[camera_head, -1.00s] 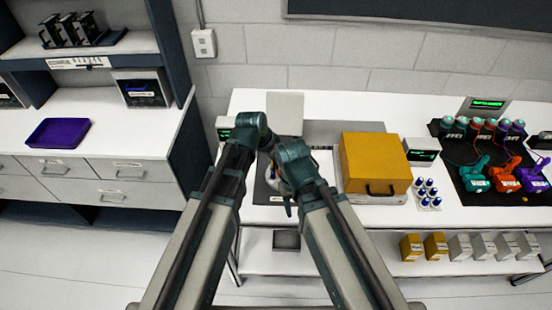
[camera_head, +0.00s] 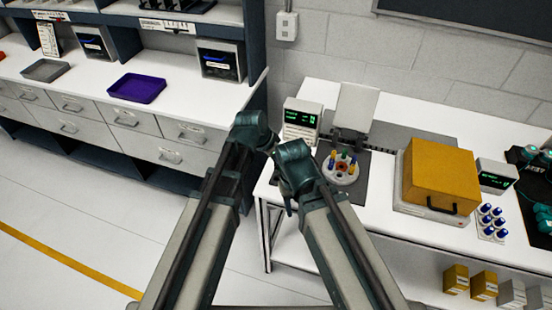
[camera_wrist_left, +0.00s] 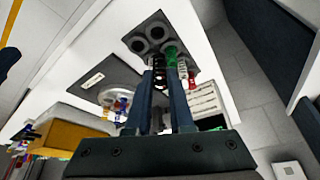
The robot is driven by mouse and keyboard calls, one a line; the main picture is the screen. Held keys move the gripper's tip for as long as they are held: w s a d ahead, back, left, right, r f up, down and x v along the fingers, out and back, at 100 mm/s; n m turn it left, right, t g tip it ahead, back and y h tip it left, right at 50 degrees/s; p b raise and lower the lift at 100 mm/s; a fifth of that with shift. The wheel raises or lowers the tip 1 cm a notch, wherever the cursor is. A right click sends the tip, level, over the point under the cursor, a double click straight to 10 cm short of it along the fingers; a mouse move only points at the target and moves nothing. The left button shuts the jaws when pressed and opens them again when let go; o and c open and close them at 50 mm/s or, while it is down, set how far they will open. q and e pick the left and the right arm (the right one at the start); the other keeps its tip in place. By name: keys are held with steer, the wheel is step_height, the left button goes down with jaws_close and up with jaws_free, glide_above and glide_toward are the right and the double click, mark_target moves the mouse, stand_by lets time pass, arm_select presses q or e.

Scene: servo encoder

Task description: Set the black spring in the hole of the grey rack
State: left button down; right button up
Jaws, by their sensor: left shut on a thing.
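My left gripper (camera_wrist_left: 166,88) is shut on the black spring (camera_wrist_left: 159,80), whose dark coils show between its fingers in the left wrist view. The grey rack (camera_wrist_left: 131,30), a dark square block with several round holes, lies past the fingertips. A green cylinder (camera_wrist_left: 170,56) stands at its near right hole, close to the fingers. The spring appears apart from the rack, but the exact gap is unclear. In the head view my arms hide the rack and the left fingers. My right gripper (camera_head: 288,204) shows only as a small dark part under its wrist.
A round carousel (camera_head: 340,170) with coloured pieces sits on the white table, beside a green-display meter (camera_head: 301,120). A yellow box (camera_head: 438,175) stands further right. A shelf counter with a purple tray (camera_head: 137,88) is at left.

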mark_target(277, 167)
arm_select(q)
steer(key=shift+f+b, duration=2.25)
steer(key=shift+f, duration=0.15)
steer(key=shift+f+b, duration=1.1)
steer(key=c, duration=0.7)
jaws_free()
steer(key=shift+r, duration=0.15)
step_height(277, 167, up, 6)
steer(key=p, duration=0.6)
